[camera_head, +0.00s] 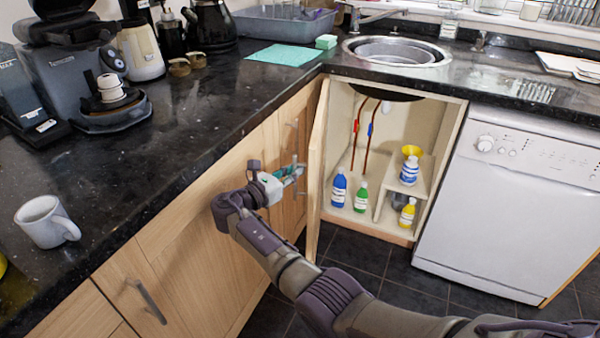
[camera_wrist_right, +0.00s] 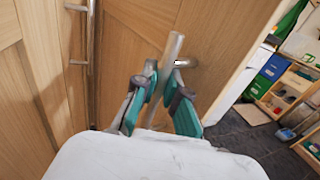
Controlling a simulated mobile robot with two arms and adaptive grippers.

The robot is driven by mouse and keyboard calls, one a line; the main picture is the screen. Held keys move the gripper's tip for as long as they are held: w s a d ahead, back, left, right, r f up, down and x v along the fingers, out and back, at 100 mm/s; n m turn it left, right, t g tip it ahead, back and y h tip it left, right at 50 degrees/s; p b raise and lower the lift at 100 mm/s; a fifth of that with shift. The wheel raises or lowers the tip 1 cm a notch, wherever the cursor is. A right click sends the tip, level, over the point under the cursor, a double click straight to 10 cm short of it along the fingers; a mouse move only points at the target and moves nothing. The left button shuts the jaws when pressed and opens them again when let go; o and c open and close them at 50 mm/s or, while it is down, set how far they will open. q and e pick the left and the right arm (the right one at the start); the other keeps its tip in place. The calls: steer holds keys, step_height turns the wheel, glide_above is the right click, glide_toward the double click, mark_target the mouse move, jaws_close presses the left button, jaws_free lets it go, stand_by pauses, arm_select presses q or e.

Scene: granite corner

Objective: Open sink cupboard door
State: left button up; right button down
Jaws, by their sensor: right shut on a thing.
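The sink cupboard door (camera_head: 316,170) stands wide open, swung out to the left of the cupboard and seen nearly edge-on. The lit cupboard interior (camera_head: 388,150) shows below the sink. My right gripper (camera_head: 290,173) is at the outer face of the door, shut on the door's metal handle. In the right wrist view, the teal-padded fingers (camera_wrist_right: 160,92) lie on either side of the handle bar (camera_wrist_right: 172,55). The wood door face (camera_wrist_right: 215,40) fills the area behind it. My left gripper is in neither view.
Inside the cupboard are a blue bottle (camera_head: 339,188), a green bottle (camera_head: 361,197) and a yellow bottle (camera_head: 408,213). A white dishwasher (camera_head: 510,210) stands to the right. Wooden cupboard fronts (camera_head: 200,260) run along the left. Dark floor tiles (camera_head: 375,265) are clear in front.

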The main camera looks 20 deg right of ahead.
steer(key=shift+w+a+f, duration=0.1)
steer(key=shift+w+a, duration=0.1)
steer(key=shift+a, duration=0.1)
steer(key=c, duration=1.2)
jaws_free()
steer(key=shift+d, duration=0.1)
